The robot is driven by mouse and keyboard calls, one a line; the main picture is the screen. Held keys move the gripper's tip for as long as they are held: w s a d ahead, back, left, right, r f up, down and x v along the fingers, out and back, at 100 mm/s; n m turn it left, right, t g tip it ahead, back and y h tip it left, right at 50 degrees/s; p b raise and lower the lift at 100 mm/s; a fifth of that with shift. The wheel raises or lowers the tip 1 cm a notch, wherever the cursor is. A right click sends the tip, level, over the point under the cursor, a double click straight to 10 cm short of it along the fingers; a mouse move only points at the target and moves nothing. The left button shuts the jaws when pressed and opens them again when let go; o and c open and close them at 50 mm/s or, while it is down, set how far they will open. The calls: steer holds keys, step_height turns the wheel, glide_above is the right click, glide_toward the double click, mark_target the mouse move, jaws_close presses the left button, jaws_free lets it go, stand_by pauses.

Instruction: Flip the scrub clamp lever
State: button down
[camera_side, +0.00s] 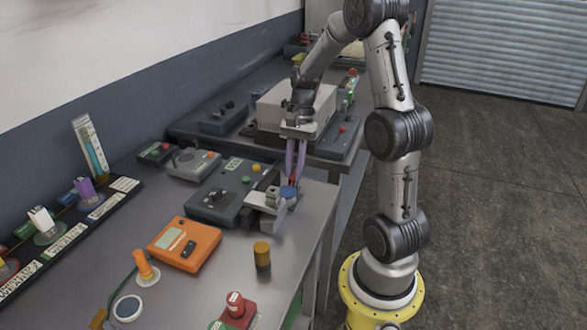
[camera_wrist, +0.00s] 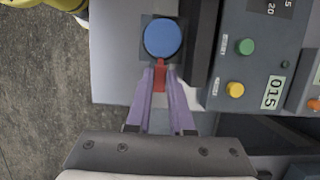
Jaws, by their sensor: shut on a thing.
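The scrub clamp (camera_side: 262,205) is a light grey metal fixture beside a dark control box, near the right edge of the front table. A round blue-topped part (camera_side: 288,192) sits at it; the blue disc fills the upper middle of the wrist view (camera_wrist: 163,38). A red lever (camera_wrist: 160,75) sticks out just below the disc in the wrist view. My gripper (camera_side: 294,178) reaches down to it from above. Its purple fingers (camera_wrist: 160,82) are shut on the red lever, one at each side. The lever's end between the fingers is partly hidden.
The dark control box (camera_side: 217,204) with green and yellow buttons (camera_wrist: 235,90) lies close beside the clamp. An orange meter (camera_side: 184,246) and a yellow-brown cylinder (camera_side: 262,255) stand nearer the front. A second table with a grey box (camera_side: 275,105) stands behind.

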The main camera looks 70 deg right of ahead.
steer(key=shift+d+y, duration=0.25)
steer(key=shift+y, duration=0.85)
steer(key=c, duration=0.8)
jaws_free()
steer(key=v, duration=1.3)
steer(key=shift+d+r, duration=0.3)
